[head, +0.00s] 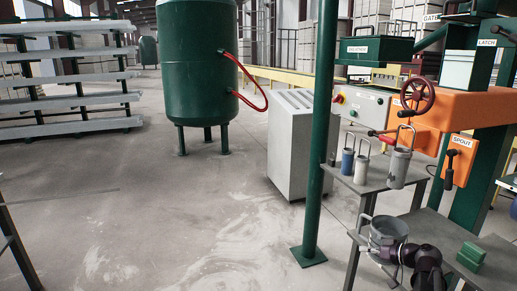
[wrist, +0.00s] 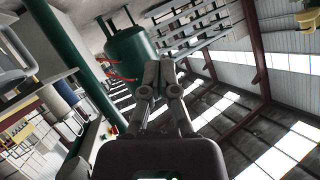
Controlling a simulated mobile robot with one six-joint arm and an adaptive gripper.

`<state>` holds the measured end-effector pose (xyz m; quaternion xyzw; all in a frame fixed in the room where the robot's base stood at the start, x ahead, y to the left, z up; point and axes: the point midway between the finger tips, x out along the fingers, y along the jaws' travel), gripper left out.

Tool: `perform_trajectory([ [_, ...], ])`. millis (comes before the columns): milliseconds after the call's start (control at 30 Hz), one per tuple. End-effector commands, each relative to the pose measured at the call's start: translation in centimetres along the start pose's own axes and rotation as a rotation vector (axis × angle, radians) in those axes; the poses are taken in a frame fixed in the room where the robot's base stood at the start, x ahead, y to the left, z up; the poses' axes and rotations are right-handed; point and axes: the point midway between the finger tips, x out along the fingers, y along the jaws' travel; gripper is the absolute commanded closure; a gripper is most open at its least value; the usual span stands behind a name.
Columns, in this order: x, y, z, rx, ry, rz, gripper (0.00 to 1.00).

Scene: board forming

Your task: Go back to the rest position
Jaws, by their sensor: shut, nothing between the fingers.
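My gripper (wrist: 166,66) shows in the wrist view with its two grey fingers closed together, nothing between them. It points out into the open hall, towards the green tank (wrist: 130,48), and touches nothing that I can see. In the head view my dark arm joints show at the lower right, beside the lower shelf. The gripper's fingers cannot be made out clearly there.
A grey metal pot (head: 388,232) is close to my arm at the lower shelf. Handled cups, including a large grey one (head: 399,167), stand on the upper shelf. A green post (head: 321,130) rises beside them. An orange machine (head: 460,112) is behind.

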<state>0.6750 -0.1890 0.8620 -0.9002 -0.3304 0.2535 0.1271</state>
Motion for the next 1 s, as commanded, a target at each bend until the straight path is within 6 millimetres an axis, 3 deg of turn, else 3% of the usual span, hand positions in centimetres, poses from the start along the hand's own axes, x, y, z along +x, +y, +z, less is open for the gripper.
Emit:
perform_trajectory([
  [200, 4.6, -4.6, 4.5, 0.102, -0.256, 0.013, 1.00],
  [400, 7.2, -8.1, 8.6, 0.184, -0.476, 0.082, 1.00],
  [700, 8.8, -12.6, 13.9, 0.268, -0.758, 0.279, 1.00],
  [1000, 8.5, -15.4, 17.1, 0.303, -0.919, 0.515, 1.00],
])
